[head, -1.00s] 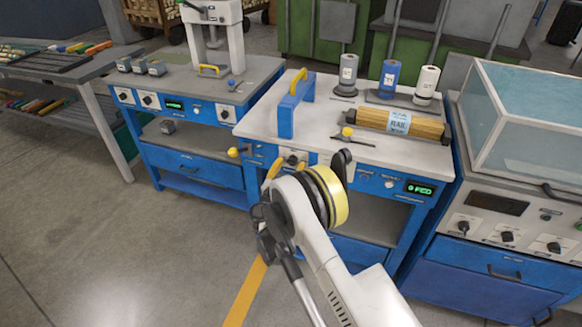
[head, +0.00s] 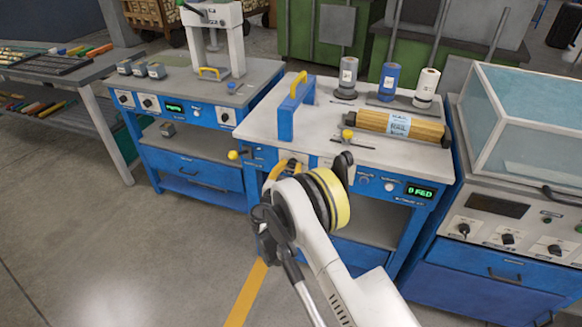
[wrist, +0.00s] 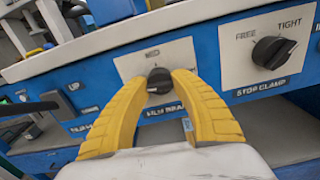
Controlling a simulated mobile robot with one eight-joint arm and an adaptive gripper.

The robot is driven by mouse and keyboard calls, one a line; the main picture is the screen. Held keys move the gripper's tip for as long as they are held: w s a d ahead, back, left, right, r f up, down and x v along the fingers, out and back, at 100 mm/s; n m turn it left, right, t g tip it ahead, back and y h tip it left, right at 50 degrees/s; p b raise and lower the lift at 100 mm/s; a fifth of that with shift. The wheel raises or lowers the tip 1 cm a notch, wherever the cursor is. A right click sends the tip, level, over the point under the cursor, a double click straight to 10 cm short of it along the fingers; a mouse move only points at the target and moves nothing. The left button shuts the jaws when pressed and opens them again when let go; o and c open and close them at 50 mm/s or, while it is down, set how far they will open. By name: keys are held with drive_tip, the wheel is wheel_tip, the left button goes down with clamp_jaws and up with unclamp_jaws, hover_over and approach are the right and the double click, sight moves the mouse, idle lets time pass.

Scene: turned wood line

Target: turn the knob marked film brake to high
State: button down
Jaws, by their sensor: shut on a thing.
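The film brake knob (wrist: 159,80) is a black dial on a white plate on the blue front of the middle bench. The label under it is partly hidden by my fingers. My gripper (wrist: 160,86) has yellow fingers closed on the knob, one on each side. In the head view my gripper (head: 285,166) is at the bench front, with the knob mostly hidden. I cannot tell exactly where the knob points.
The stop clamp knob (wrist: 273,52), marked free and tight, is to the right. A glass-topped machine (head: 530,115) stands to the right. Floor at front left is clear.

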drive_tip(key=m, duration=1.8)
drive_tip(key=shift+m, duration=0.3)
drive_tip(key=m, duration=1.2)
drive_tip(key=shift+m, duration=2.1)
